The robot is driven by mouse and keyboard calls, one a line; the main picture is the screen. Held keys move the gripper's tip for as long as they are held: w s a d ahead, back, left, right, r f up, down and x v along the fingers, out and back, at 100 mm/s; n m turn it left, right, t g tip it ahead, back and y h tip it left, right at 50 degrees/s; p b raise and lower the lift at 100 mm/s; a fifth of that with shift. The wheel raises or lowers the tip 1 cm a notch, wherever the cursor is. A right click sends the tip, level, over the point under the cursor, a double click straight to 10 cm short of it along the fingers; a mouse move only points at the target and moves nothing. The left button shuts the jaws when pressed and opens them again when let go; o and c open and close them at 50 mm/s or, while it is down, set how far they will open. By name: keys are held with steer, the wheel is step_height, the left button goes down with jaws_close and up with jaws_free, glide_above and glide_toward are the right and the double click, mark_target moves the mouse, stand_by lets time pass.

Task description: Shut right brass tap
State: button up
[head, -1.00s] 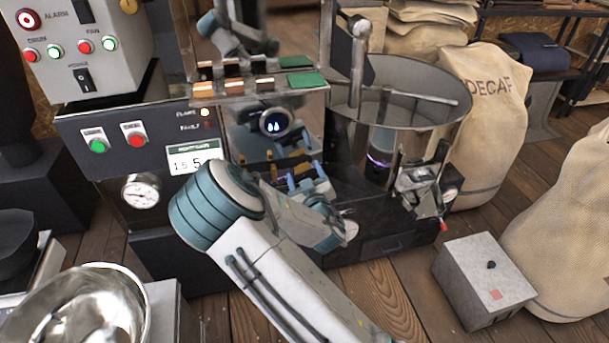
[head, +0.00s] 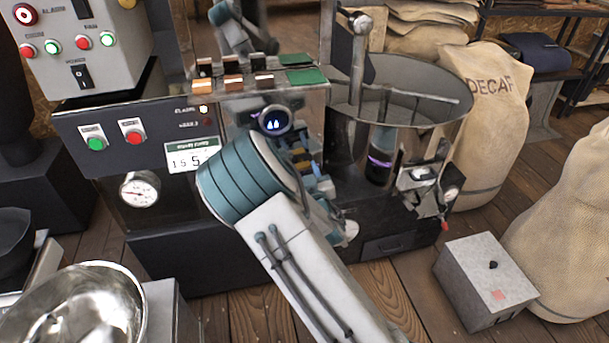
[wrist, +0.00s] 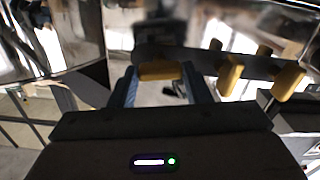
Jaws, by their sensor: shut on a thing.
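My gripper (wrist: 162,82) is shut on a brass tap handle (wrist: 160,71), its two blue fingers on either side of it in the wrist view. Two more brass handles, a middle one (wrist: 230,72) and a far one (wrist: 288,82), stand to the right of it, clear of the fingers. I cannot tell from the pictures which tap is the one called right. In the head view my arm hides most of the taps; a bit of brass (head: 300,157) and a blue finger (head: 316,168) show at the front of the roaster.
The roaster's panel (head: 135,160) with green and red buttons stands left of my arm. The round cooling drum (head: 440,103) is at the right. A grey box (head: 470,275) and sacks (head: 490,90) lie further right. A metal bowl (head: 90,300) is at the lower left.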

steer(key=shift+m+b, duration=0.75)
steer(key=shift+m, duration=0.35)
steer(key=o, duration=1)
steer(key=shift+s, duration=0.1)
steer(key=shift+p+v, duration=5.6)
steer(key=shift+v, duration=1.15)
